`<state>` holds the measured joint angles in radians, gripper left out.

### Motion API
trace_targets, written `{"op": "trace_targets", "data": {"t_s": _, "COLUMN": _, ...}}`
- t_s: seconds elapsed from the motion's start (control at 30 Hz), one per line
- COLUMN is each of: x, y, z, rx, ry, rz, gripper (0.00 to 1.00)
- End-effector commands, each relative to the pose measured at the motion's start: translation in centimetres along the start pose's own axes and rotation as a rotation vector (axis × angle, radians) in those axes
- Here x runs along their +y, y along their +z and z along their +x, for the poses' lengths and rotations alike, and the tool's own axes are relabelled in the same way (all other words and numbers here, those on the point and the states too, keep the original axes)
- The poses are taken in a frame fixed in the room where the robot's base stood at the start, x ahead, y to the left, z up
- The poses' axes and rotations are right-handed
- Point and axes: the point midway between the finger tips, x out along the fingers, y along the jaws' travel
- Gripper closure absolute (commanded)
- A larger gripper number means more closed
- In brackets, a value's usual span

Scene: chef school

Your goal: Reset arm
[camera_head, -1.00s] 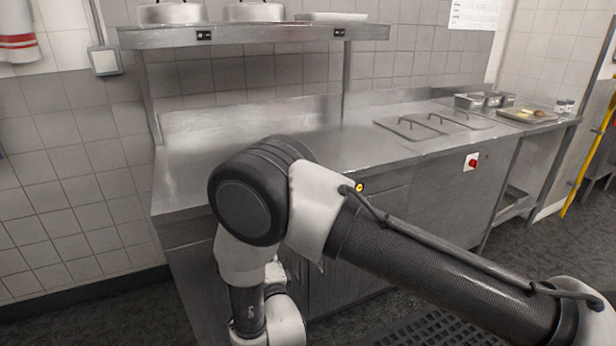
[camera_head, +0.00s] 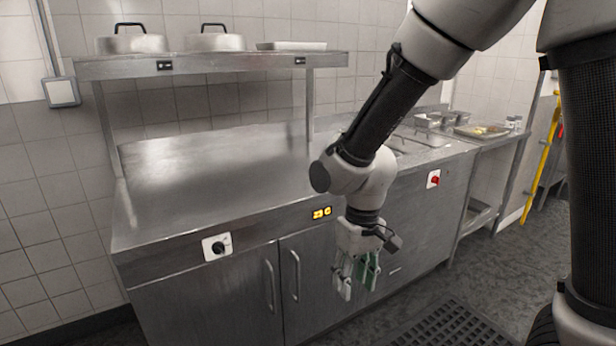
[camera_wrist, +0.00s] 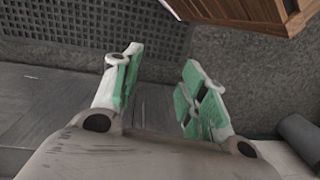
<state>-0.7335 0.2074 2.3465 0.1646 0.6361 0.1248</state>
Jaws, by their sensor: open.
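My gripper (camera_head: 356,277) hangs pointing down in front of the steel counter's cabinet doors, below the level of the worktop. It is open and empty. In the wrist view its two fingers with green pads (camera_wrist: 158,85) stand apart, with only floor and a grey surface behind them. My arm comes down from the upper right in the head view and hides part of the counter.
The steel counter (camera_head: 215,190) has a bare worktop. A shelf (camera_head: 225,64) above it carries lidded pans (camera_head: 214,42). Metal containers (camera_head: 428,121) and a tray (camera_head: 470,132) stand at the far right. A floor grate (camera_head: 450,328) lies in front. A wooden object (camera_wrist: 240,10) shows in the wrist view.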

Motion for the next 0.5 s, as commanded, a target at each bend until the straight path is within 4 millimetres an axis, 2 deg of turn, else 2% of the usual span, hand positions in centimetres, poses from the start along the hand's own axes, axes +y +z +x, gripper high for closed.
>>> {"op": "trace_targets", "data": {"t_s": 0.03, "x": 2.3, "y": 1.7, "z": -2.6, "rx": 0.002, "ry": 0.004, "rz": -0.002, "gripper": 0.57}}
{"op": "trace_targets", "data": {"t_s": 0.2, "x": 8.8, "y": 8.7, "z": -9.2, "rx": 0.014, "ry": 0.035, "rz": 0.023, "gripper": 0.57}}
{"op": "trace_targets", "data": {"t_s": 0.33, "x": 12.6, "y": 13.7, "z": -13.0, "rx": 0.094, "ry": 0.064, "rz": 0.123, "gripper": 0.57}}
{"op": "trace_targets", "data": {"t_s": 0.5, "x": 15.9, "y": 18.0, "z": -16.7, "rx": 0.291, "ry": 0.105, "rz": 0.285, "gripper": 0.57}}
